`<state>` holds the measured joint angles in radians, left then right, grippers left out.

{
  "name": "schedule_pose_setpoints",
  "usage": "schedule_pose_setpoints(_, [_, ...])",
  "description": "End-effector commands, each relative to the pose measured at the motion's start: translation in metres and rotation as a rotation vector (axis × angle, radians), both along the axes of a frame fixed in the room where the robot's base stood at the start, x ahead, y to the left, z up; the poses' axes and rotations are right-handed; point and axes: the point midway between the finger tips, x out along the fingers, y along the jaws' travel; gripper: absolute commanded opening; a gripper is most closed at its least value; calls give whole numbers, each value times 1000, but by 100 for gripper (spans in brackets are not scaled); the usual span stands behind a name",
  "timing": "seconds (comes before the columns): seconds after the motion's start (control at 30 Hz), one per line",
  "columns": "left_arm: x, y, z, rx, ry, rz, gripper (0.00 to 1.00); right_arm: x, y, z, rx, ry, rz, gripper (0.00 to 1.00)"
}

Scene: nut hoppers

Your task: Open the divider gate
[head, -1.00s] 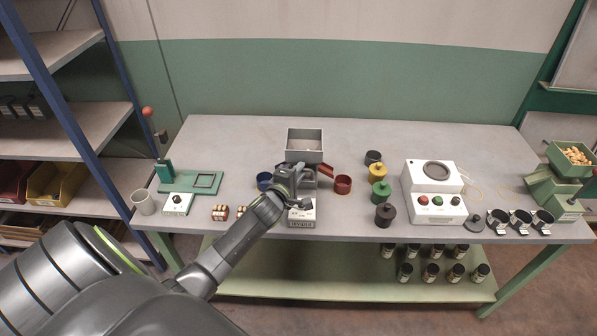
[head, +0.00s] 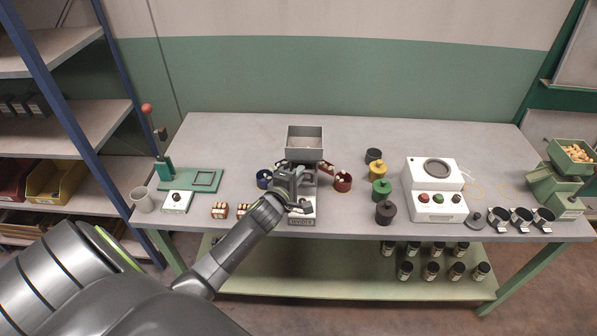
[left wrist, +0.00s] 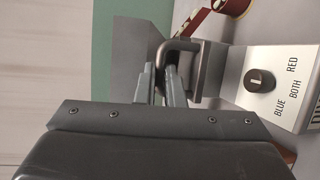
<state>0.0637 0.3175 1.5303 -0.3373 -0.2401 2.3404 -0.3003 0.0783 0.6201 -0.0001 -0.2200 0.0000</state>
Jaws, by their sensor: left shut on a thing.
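The hopper (head: 304,152) is an open grey box at the middle of the table, above a stand with a white front panel. In the left wrist view that panel (left wrist: 290,65) has a black knob (left wrist: 259,80) and the words BLUE, BOTH and RED. My left gripper (head: 290,176) is in front of the stand, shut on a dark bent handle (left wrist: 186,46), which I take to be the divider gate's. The gate itself is mostly hidden. A blue cup (head: 264,179) and a red cup (head: 343,182) stand either side, with pale pieces in them. My right gripper is out of view.
Yellow, green and dark lidded pots stand right of the red cup, then a white machine (head: 436,190). A green press (head: 190,180) and a grey mug (head: 142,200) are at the left. The back of the table is clear.

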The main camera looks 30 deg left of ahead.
Motion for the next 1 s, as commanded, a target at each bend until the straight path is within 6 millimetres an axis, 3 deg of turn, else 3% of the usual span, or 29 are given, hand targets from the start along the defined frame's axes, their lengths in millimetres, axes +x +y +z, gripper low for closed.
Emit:
schedule_pose_setpoints(0.2, [-16,-9,-2,-2,4,1,0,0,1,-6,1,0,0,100])
schedule_pose_setpoints(0.5, [-17,-9,-1,-1,4,2,0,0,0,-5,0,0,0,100])
schedule_pose_setpoints(0.53, [-17,-9,-1,-1,4,2,11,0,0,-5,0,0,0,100])
schedule_pose_setpoints(0.6, [-17,-9,-1,-1,4,2,18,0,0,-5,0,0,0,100])
schedule_pose_setpoints(1.0, [-23,-10,0,-1,2,1,18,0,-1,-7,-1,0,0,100])
